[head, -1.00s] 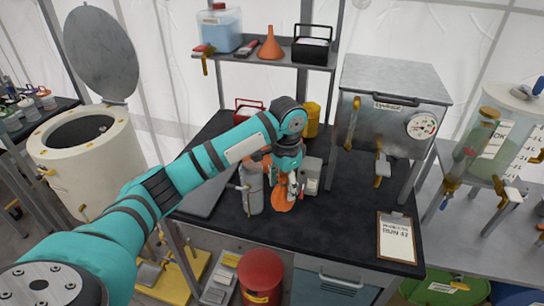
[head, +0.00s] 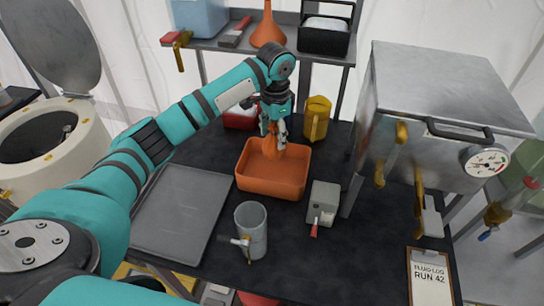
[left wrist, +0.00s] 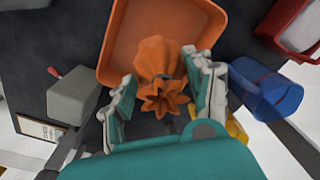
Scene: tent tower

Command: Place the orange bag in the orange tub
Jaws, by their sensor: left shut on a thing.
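The orange bag (head: 270,153) is a soft pouch with a gathered, frilled top. My left gripper (head: 272,132) is shut on its neck, and in the left wrist view the fingers (left wrist: 162,78) flank the bag (left wrist: 158,58) on both sides. The orange tub (head: 270,187) is a shallow open box on the black bench; it also shows in the left wrist view (left wrist: 200,22). The bag hangs at the tub's back edge in the head view, overlapping it. I cannot tell whether it touches the floor of the tub. My right gripper is not in view.
A grey box with a red lever (head: 323,203), a metal cylinder (head: 252,232) and a flat grey tray (head: 180,208) stand near the tub. A yellow jug (head: 316,120) and a red container (head: 240,118) are behind it. A large metal oven (head: 440,110) stands right.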

